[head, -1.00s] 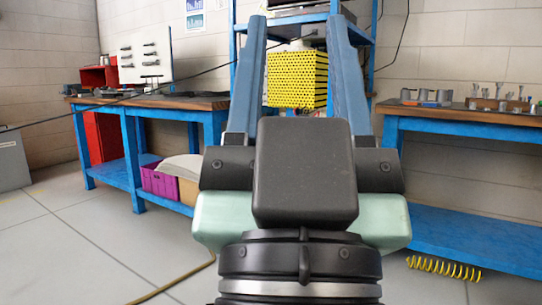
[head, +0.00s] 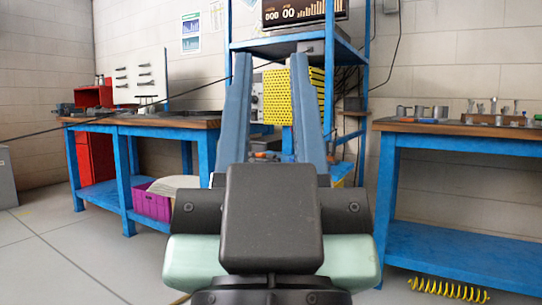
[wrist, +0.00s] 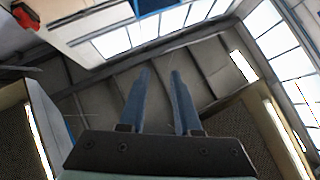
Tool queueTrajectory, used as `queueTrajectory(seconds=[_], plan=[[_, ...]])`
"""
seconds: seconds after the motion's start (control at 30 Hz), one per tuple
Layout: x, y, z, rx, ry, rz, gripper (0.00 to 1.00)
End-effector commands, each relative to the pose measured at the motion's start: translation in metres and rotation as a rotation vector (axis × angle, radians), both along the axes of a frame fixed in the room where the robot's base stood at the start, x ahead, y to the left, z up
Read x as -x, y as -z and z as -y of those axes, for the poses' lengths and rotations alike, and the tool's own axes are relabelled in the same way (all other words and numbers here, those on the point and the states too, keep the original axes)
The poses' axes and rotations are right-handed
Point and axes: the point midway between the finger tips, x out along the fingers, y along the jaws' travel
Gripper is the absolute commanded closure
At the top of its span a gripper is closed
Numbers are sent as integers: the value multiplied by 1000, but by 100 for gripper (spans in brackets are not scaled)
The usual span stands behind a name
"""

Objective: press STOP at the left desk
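The left desk is a workbench with a wooden top (head: 140,121) and blue legs, at the left in the head view. Dark tools lie along its top, with a white tool board (head: 139,74) and a red cabinet (head: 93,97) at its back. I cannot make out a STOP button in either view. My gripper (head: 271,58) is raised in front of the blue rack, with its two long blue fingers apart and nothing between them. The gripper also shows in the wrist view (wrist: 160,75), over blurred, tilted surroundings. Its fingers hide part of the rack.
A blue rack (head: 366,95) stands behind the fingers, with a yellow perforated box (head: 279,98) and a lit display (head: 296,11). A second bench (head: 450,129) is on the right, a coiled yellow hose (head: 447,290) below it. A purple bin (head: 151,200) sits under the left desk. Left floor is clear.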

Motion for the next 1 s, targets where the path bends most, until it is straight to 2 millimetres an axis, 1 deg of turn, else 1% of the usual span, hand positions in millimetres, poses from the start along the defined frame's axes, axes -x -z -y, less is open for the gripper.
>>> queueTrajectory(seconds=[0.03, 0.13, 0.17, 1.0], plan=[[0, 0, 0, 0, 0, 0, 79], [0, 0, 0, 0, 0, 0, 97], [0, 0, 0, 0, 0, -1, 100], [0, 0, 0, 0, 0, -1, 100]])
